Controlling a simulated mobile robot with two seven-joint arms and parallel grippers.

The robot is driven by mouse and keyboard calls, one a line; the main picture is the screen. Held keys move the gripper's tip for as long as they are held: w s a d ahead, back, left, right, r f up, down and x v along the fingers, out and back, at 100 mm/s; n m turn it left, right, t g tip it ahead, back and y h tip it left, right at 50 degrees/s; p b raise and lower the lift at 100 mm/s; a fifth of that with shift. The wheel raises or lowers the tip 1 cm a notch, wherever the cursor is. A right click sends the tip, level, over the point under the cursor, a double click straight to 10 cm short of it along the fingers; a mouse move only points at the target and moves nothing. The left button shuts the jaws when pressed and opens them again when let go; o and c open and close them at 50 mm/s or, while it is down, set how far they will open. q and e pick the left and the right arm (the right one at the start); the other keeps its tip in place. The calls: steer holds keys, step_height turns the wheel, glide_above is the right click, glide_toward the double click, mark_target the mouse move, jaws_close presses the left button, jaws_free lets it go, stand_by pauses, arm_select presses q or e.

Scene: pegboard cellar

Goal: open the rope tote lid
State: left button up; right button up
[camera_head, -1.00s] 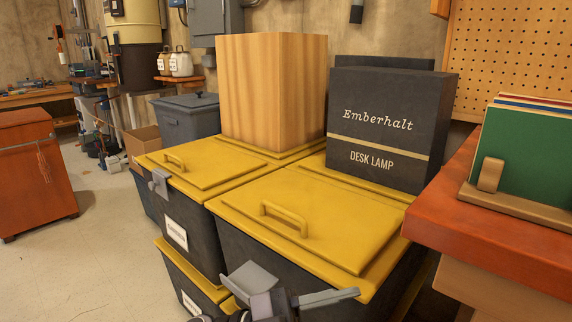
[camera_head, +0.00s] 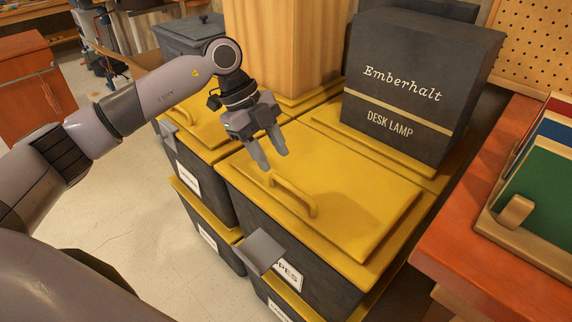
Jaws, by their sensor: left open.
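The rope tote (camera_head: 290,236) is a dark bin with a yellow lid (camera_head: 365,200), which lies shut. Its white label (camera_head: 291,275) shows the letters "PES"; the rest is hidden behind a grey latch plate (camera_head: 262,250). The latch plate sticks out from the tote's front. A raised yellow handle (camera_head: 294,195) stands on the lid. My left gripper (camera_head: 275,161) is open and empty, fingers pointing down just above the handle's far left end. I cannot tell whether it touches the handle. My right gripper is not in view.
A black desk lamp box (camera_head: 420,85) and a tall wooden block (camera_head: 285,45) stand on the totes behind. Another yellow-lidded tote (camera_head: 200,172) is at the left.

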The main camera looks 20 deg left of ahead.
mark_target(287, 183)
arm_select(q)
steer(key=x, duration=0.6)
steer(key=shift+s+d+f, duration=0.1)
steer(key=shift+d, duration=0.05)
jaws_close()
